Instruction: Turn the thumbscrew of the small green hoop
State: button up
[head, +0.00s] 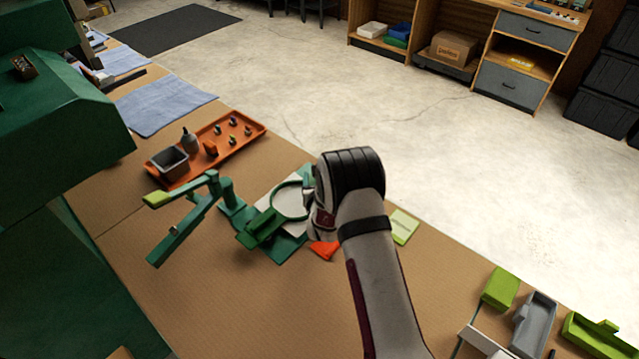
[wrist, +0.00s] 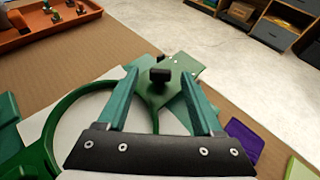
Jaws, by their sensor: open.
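The small green hoop shows in the head view as a green ring (head: 273,203) over a pale cloth, with my arm covering its right side. In the wrist view the hoop (wrist: 62,106) curves at the left, and its green clamp end is near the middle. The black thumbscrew (wrist: 160,76) stands on that end. My gripper (wrist: 158,80) is open, with one teal finger on each side of the thumbscrew in the picture. I cannot tell how close the fingers are in depth. In the head view my arm hides the thumbscrew and most of the gripper.
A green jointed stand (head: 230,198) is left of the hoop. An orange tray (head: 247,133) with small parts lies behind it. A purple piece (wrist: 243,138) and a yellow-green card (head: 403,227) lie at the right. Green and grey bins (head: 533,322) stand at lower right. Front bench is clear.

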jog(key=v, duration=1.5)
jog(key=shift+s+r, duration=0.15)
jog(key=w+m, duration=0.2)
jog(key=m, duration=0.1)
jog(key=w+a+m+g, duration=0.1)
jog(key=w+m, duration=0.1)
jog(key=m, duration=0.1)
jog(key=w+a+m+g+y, duration=0.1)
jog(key=w+m, duration=0.1)
jog(key=m, duration=0.1)
jog(key=shift+a+f+m, duration=0.2)
jog(key=shift+f+m, duration=0.1)
jog(key=w+d+r+m+g, duration=0.15)
jog(key=r+m+g, duration=0.3)
jog(key=m, duration=0.85)
jog(key=w+d+r+m+g, duration=0.1)
jog(key=w+r+m+g, duration=0.3)
jog(key=m, duration=0.9)
jog(key=shift+t+h, duration=0.4)
jog(key=shift+t, duration=0.35)
jog(key=x, duration=1.3)
jog(key=shift+s+d+f, duration=0.1)
jog(key=shift+s+f, duration=0.2)
jog(key=shift+f, duration=0.15)
